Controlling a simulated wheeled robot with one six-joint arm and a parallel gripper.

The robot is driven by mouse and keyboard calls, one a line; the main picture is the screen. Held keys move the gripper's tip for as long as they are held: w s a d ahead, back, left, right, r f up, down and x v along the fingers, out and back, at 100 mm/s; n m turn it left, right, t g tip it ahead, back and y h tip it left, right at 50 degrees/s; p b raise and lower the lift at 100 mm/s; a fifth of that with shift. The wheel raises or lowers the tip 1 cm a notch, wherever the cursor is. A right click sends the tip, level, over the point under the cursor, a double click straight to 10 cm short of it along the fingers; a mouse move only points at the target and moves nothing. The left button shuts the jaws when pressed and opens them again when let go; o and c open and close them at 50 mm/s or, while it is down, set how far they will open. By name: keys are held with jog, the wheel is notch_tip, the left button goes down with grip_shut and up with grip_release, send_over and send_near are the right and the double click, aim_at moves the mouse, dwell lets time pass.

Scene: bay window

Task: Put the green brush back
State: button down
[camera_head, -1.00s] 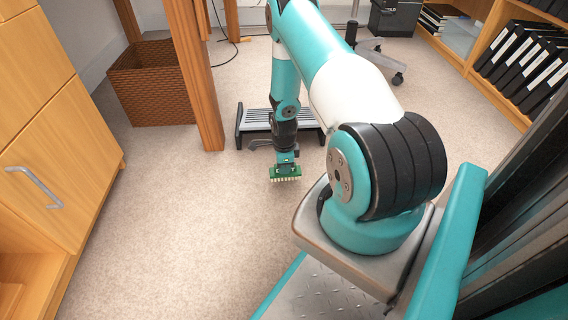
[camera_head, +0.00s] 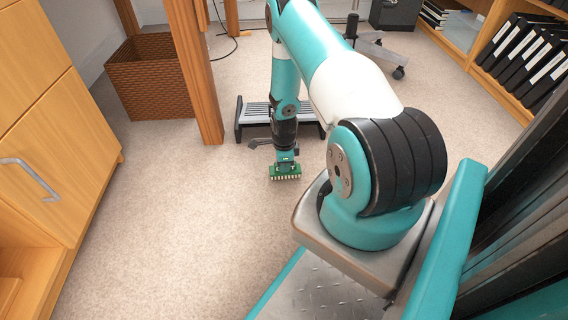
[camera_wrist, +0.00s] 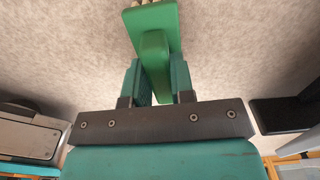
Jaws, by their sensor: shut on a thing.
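The green brush (camera_head: 285,171) has a green block with pale bristles along its lower side. It hangs from my gripper (camera_head: 285,158) with the bristles down, near or just above the carpet; I cannot tell whether they touch it. In the wrist view the green handle (camera_wrist: 153,50) stands between the two teal fingers of my gripper (camera_wrist: 158,85), which are shut on it. Some pale bristles show at the top edge of that view. No holder or set place for the brush can be made out.
A low grey slatted step (camera_head: 256,113) with black ends stands just behind my gripper. A woven brown basket (camera_head: 150,82) and a wooden table leg (camera_head: 198,75) are to the left. A wooden cabinet (camera_head: 45,150) lines the left edge. Carpet (camera_head: 165,215) is clear in front of it.

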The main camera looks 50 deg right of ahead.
jog(key=shift+f, duration=0.25)
jog(key=c, duration=0.9)
grip_release()
notch_tip(320, 180, up, 18)
jog(key=p, duration=0.9)
jog(key=shift+f+p, duration=0.25)
jog(key=shift+p, duration=0.15)
